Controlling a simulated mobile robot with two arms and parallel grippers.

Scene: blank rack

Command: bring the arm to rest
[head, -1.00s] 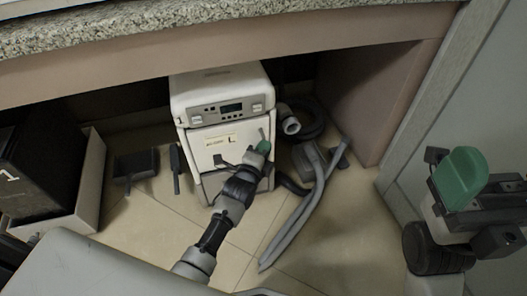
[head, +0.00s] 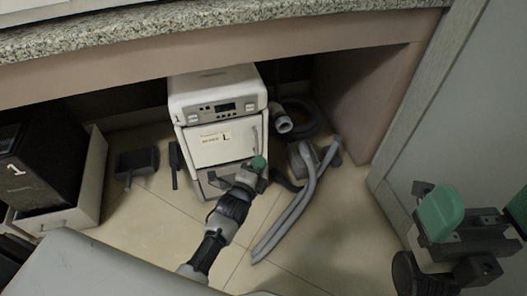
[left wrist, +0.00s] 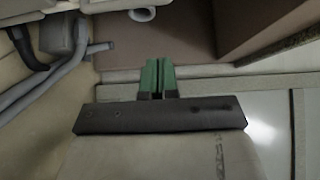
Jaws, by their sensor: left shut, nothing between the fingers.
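My left arm reaches up from the bottom middle of the head view. Its gripper (head: 257,164) is at the lower right front of a white machine (head: 215,145); whether it touches the machine cannot be told. In the left wrist view, its two green fingers (left wrist: 158,75) are together with nothing between them. My right gripper (head: 478,212) is at the right edge of the head view, close to the camera. Its green fingers are apart, with no object visible between them.
Grey hoses (head: 295,210) lie on the tiled floor right of the machine. A black box (head: 40,165) stands in a pale tray (head: 95,180) at left. Two dark flat tools (head: 135,162) lie between. A granite counter (head: 200,30) overhangs; a brown panel (head: 365,105) stands at right.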

